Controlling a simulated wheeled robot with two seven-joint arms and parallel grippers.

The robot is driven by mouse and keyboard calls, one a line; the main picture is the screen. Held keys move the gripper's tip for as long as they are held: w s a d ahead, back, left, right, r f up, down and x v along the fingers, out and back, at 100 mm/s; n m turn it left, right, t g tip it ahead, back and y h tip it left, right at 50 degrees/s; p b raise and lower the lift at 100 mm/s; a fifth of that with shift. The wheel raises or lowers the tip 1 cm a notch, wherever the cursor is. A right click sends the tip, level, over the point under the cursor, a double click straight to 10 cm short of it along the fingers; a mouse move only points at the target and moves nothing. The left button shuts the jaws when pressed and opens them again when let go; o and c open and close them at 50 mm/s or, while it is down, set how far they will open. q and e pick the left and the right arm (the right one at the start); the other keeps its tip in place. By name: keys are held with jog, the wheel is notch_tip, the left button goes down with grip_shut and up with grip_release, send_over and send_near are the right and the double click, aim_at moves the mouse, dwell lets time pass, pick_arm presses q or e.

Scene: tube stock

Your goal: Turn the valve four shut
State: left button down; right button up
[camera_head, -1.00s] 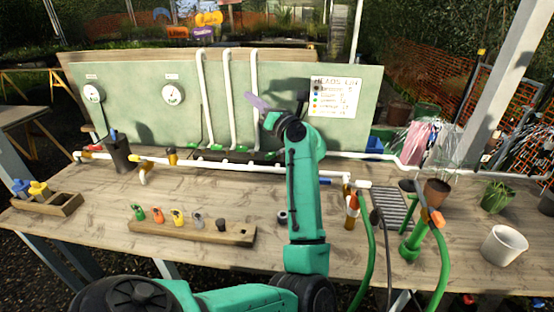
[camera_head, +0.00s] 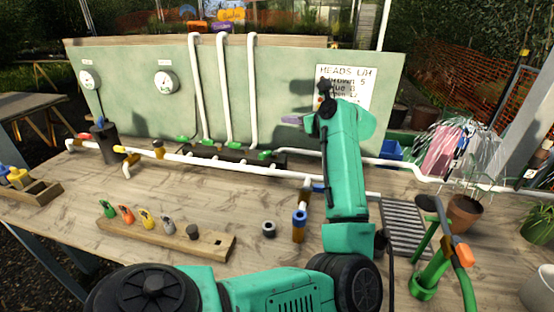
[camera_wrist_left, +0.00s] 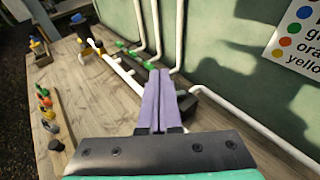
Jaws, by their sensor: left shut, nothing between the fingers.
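Several small green valve handles sit along a dark manifold block (camera_head: 222,150) at the foot of the green board. My left gripper (camera_head: 290,120) has purple fingers, shut and empty, held in front of the board, above and slightly right of that handle. In the left wrist view the purple fingers (camera_wrist_left: 157,100) lie together and point toward the manifold. Green handles (camera_wrist_left: 148,64) show beyond and left of them; anything behind the fingers is hidden. My right gripper is not seen.
White pipes (camera_head: 225,90) rise from the manifold up the board. A white pipe (camera_head: 290,173) runs along the bench in front. A sign (camera_head: 348,85) hangs right of my gripper. A wooden rack of coloured pieces (camera_head: 165,232) lies nearer, with bare bench (camera_head: 75,195) to its left.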

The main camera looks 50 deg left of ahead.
pick_arm(q)
notch_tip(320, 180, down, 6)
jog(key=b, duration=1.3)
send_near(266, 156)
jog(key=p+x, duration=0.1)
jog(key=x, duration=0.5)
jog(key=shift+a+f+p, duration=0.1)
jog(key=shift+a+p, duration=0.15)
jog(key=shift+p, duration=0.15)
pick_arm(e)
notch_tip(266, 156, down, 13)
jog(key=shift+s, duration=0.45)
